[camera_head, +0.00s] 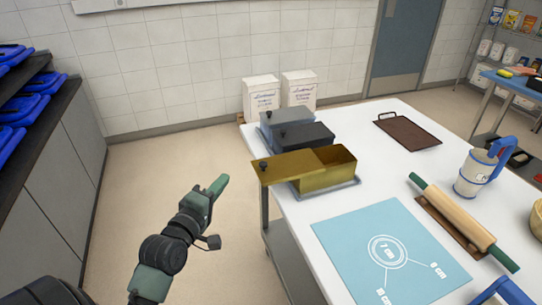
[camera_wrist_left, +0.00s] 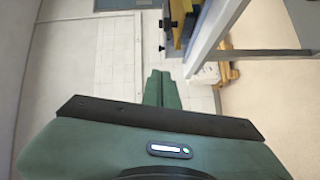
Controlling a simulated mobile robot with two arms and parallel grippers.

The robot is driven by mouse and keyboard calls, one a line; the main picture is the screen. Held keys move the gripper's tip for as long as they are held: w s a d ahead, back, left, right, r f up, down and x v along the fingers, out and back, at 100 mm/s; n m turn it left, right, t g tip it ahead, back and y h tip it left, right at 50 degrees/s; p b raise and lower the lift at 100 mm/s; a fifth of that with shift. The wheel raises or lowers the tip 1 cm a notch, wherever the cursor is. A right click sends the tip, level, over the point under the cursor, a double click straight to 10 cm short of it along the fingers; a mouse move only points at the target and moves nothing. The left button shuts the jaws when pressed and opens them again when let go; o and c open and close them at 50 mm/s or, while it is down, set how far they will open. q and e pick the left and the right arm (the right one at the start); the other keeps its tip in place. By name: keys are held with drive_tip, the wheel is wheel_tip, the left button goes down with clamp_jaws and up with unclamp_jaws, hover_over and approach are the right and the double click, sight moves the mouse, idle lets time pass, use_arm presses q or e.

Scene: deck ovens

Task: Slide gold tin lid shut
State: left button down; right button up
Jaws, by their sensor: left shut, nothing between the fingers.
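The gold tin (camera_head: 343,174) stands on the left edge of the white table, in line with two other tins. Its gold lid (camera_head: 285,166) is slid partly off to the left and juts past the table edge, with a small black knob at its left end. The right part of the tin is open. My left gripper (camera_head: 219,184) is shut and empty, left of the lid and apart from it, over the floor. In the left wrist view the shut green fingers (camera_wrist_left: 157,88) show, with a gold piece (camera_wrist_left: 180,22) at the top. My right gripper is not in view.
A dark tin (camera_head: 305,137) and a grey tin (camera_head: 285,119) stand behind the gold one. A blue mat (camera_head: 388,255), a rolling pin (camera_head: 455,215) and a measuring jug (camera_head: 474,174) are on the white table (camera_head: 302,206). Open floor lies left of the table.

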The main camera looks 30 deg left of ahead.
use_arm(q)
drive_tip(key=w+d+f+p, duration=0.1)
drive_tip(key=w+d+p, duration=0.1)
drive_tip(key=w, duration=0.8)
drive_tip(key=shift+w+f+p, duration=0.15)
drive_tip(key=shift+w+p, duration=0.15)
drive_tip(key=shift+p, duration=0.2)
